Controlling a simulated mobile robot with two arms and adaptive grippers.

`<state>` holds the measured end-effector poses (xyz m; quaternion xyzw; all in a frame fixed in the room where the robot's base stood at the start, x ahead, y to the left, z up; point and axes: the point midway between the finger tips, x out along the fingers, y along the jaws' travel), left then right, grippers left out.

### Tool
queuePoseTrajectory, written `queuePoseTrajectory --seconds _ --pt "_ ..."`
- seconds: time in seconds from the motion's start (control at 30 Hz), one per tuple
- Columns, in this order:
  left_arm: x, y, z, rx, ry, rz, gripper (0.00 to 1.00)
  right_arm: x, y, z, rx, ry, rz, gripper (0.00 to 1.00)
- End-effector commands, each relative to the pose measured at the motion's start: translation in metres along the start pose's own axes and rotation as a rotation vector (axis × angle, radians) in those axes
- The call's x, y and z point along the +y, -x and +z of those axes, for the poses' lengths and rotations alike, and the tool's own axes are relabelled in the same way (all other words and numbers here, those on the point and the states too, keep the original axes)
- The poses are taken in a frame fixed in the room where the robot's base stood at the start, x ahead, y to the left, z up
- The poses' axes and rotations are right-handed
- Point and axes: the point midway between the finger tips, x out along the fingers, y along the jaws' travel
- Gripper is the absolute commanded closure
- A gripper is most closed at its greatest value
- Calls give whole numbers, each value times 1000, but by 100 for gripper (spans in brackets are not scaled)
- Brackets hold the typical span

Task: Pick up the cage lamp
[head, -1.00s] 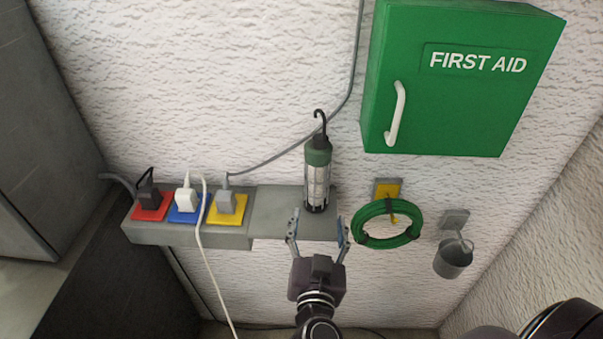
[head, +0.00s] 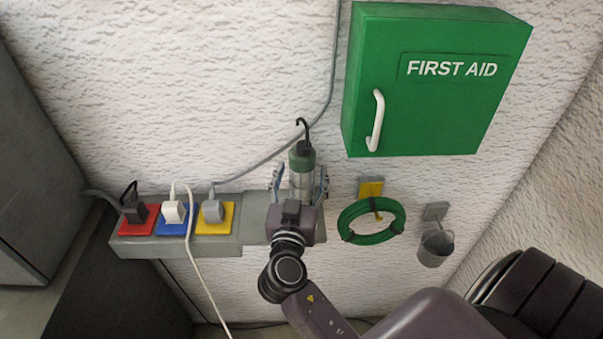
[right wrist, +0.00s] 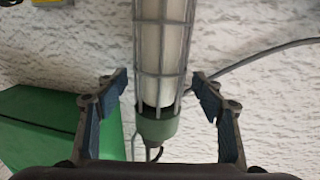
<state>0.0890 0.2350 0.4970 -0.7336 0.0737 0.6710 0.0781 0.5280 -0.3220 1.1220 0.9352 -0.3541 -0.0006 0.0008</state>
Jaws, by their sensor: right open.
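The cage lamp (head: 302,163) stands upright on the right part of the grey wall ledge (head: 256,207), with a green top and a black hook. My right gripper (head: 300,182) is open, with one finger on each side of the lamp. My gripper's body hides the lamp's lower part in the head view. In the right wrist view the lamp's wire cage (right wrist: 163,50) and green cap run between the two open fingers (right wrist: 160,100), with a gap on both sides. My left gripper is not in view.
Red, blue and yellow sockets (head: 228,222) with plugs and cables sit on the ledge's left part. A green first aid box (head: 430,110) hangs above right. A coiled green hose (head: 345,222) and a small grey bucket (head: 436,247) hang right of the lamp.

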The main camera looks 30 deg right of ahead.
Motion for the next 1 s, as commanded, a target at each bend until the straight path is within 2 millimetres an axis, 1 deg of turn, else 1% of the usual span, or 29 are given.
queuePoseTrajectory --seconds 0.07,0.27,0.8,0.83,1.0 --pt "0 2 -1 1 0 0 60 0 -4 0 0 0 1 38" --pt "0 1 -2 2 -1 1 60 0 -3 1 -1 -1 0 39" --pt "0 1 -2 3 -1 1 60 0 -3 1 -2 -1 0 98" --pt "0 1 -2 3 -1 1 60 0 -3 1 -2 -1 0 100" --pt "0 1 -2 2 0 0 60 0 -3 -1 3 -2 0 100"
